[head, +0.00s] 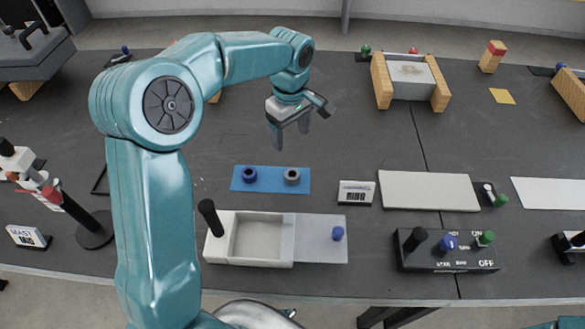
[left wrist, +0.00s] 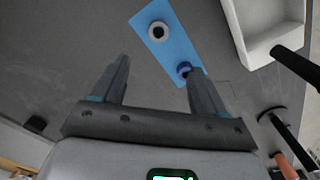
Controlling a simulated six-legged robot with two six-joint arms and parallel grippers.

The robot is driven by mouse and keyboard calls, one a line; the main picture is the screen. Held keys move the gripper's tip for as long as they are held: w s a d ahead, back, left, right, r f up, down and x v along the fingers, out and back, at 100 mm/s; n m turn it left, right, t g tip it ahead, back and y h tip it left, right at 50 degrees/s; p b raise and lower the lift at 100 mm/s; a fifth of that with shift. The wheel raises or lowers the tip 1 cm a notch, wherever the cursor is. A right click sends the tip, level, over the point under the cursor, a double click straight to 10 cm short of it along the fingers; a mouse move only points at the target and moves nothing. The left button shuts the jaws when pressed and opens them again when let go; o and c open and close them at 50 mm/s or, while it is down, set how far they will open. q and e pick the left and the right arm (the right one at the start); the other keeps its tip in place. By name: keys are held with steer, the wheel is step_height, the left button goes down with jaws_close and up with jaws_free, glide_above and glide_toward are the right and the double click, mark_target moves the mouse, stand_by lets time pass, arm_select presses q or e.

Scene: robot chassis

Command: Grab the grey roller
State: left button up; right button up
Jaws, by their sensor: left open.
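The grey roller (head: 291,176) stands on the right part of a blue mat (head: 270,185). A dark blue roller (head: 249,174) stands on the same mat, to its left. My left gripper (head: 289,134) is open and empty, above the table and behind the mat. In the left wrist view the grey roller (left wrist: 158,32) lies beyond the gap between the open fingers (left wrist: 158,70). The blue roller (left wrist: 184,69) shows near the right fingertip. No finger touches the grey roller. My right gripper is out of view.
A white tray (head: 221,252) with an upright black handle (head: 210,217) stands in front of the mat. A small labelled block (head: 355,194) and a pale flat panel (head: 429,191) lie to the right. A black switch box (head: 446,251) is nearer. Table behind the mat is mostly clear.

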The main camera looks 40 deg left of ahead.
arm_select(q)
glide_above(293, 175)
steer(key=f, duration=0.9)
steer(key=shift+s+a+f, duration=0.15)
steer(key=shift+s+f, duration=0.05)
steer(key=shift+f, duration=0.1)
steer(key=shift+s+f, duration=0.1)
steer(key=shift+f, duration=0.2)
steer(key=shift+w+f+p, duration=0.2)
steer(key=shift+f+p, duration=0.1)
steer(key=shift+f, duration=1.15)
steer(key=shift+w+f+p, duration=0.15)
steer(key=shift+f+p, duration=0.1)
steer(key=shift+f, duration=1.15)
steer(key=c, duration=1.2)
